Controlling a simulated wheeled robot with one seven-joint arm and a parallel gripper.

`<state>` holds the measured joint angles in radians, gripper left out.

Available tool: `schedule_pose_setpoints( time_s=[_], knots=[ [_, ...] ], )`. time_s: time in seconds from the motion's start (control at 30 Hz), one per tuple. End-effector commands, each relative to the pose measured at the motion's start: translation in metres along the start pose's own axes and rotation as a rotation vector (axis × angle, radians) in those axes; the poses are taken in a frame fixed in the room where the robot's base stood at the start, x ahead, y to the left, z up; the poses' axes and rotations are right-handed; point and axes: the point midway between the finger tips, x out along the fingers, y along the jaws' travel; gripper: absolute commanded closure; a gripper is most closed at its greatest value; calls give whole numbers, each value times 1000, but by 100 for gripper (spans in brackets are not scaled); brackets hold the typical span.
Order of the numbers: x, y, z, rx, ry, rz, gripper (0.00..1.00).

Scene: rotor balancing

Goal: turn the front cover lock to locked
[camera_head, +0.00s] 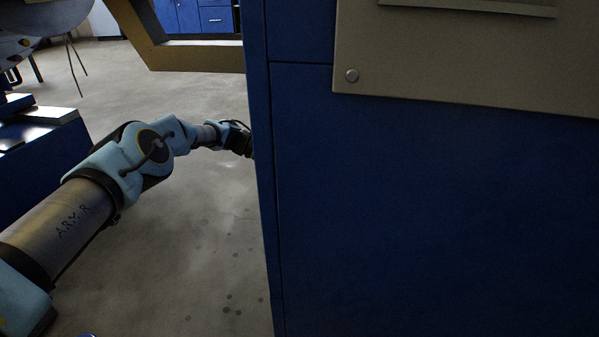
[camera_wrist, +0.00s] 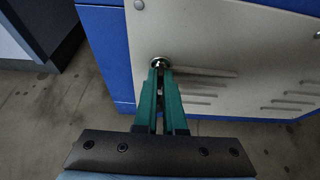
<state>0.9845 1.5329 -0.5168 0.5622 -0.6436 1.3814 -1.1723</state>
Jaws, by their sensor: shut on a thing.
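The front cover lock (camera_wrist: 160,62) is a small round metal piece on a pale cover panel (camera_wrist: 220,40) in the wrist view. My gripper (camera_wrist: 160,72) has its two green fingers close together, with their tips on the lock, shut on it. The tips hide the middle of the lock, so I cannot tell how far it is turned. In the head view my arm reaches left of a blue cabinet (camera_head: 420,210), and the cabinet's edge hides my gripper's fingers and the lock.
The cover panel has several slotted vents (camera_wrist: 200,84) right of the lock and a screw (camera_wrist: 139,5) above it. A dark blue unit (camera_wrist: 25,35) stands at the left in the wrist view. Bare concrete floor (camera_head: 205,245) lies under my arm.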

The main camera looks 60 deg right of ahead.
Motion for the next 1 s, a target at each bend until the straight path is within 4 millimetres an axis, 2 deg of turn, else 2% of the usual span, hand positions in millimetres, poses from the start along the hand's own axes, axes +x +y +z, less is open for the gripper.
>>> schedule_pose_setpoints(
  time_s=[0.4,0.43,0.7,1.0],
  knots=[
    [1,-1,0,-9,-2,-7,100],
    [1,-1,0,-9,-2,-7,92],
    [0,0,0,-8,-1,-5,62],
    [-2,-1,2,-7,-1,-3,62]
  ],
)
